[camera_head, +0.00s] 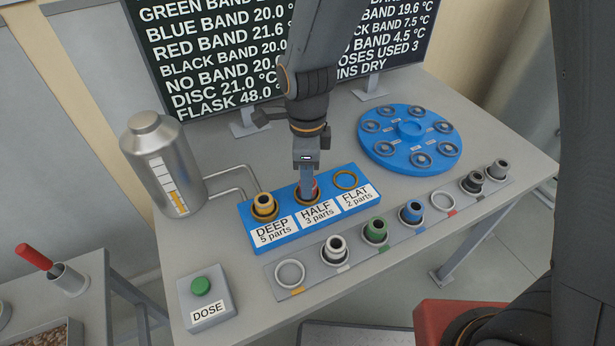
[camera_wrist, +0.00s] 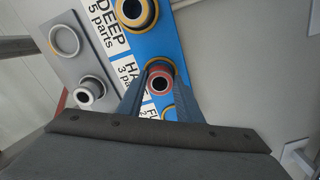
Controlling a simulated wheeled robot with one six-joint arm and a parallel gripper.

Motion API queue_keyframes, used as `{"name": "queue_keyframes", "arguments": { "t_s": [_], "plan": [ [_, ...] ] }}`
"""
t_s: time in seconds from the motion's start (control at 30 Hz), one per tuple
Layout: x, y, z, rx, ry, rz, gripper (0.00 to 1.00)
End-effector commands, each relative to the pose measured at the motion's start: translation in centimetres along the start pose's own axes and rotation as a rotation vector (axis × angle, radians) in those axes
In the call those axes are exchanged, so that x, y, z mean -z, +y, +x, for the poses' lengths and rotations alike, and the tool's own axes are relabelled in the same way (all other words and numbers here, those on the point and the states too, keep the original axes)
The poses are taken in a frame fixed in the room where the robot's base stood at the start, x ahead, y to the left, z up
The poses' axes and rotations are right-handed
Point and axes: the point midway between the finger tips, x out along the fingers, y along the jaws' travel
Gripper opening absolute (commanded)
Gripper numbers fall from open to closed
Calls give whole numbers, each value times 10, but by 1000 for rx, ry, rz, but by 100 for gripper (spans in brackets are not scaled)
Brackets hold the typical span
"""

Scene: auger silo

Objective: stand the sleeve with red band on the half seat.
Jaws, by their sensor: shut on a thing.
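The sleeve with the red band (camera_head: 315,183) is at the half seat (camera_head: 301,201), the middle ring of the blue block (camera_head: 283,239). My gripper (camera_head: 308,180) is above that seat and shut on the sleeve. In the wrist view the red-banded sleeve (camera_wrist: 160,76) stands between the two fingers, with the yellow rim of the half seat (camera_wrist: 151,66) around its far side. The fingers hide part of it in the head view, so I cannot tell whether its bottom rests fully on the seat.
A yellow-banded sleeve (camera_head: 264,203) stands in the deep seat; the flat seat (camera_head: 345,180) is empty. In front, a grey rack (camera_head: 318,266) holds white, green, blue and black sleeves. A blue disc (camera_head: 377,150), a silver flask (camera_head: 160,165) and a DOSE button (camera_head: 201,287) stand around.

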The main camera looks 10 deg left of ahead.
Motion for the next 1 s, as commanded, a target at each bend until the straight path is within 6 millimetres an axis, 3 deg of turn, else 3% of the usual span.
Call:
{"name": "queue_keyframes", "arguments": {
  "t_s": [0.07,0.1,0.2,0.47,0.67,1.0],
  "plan": [
    [0,0,2,-1,0,0,0],
    [0,0,2,-1,0,0,37],
    [0,0,2,-1,0,0,51],
    [0,0,2,0,0,0,51],
    [0,-1,-10,2,-1,0,51],
    [-1,-2,-67,6,-3,0,51]
  ]
}}
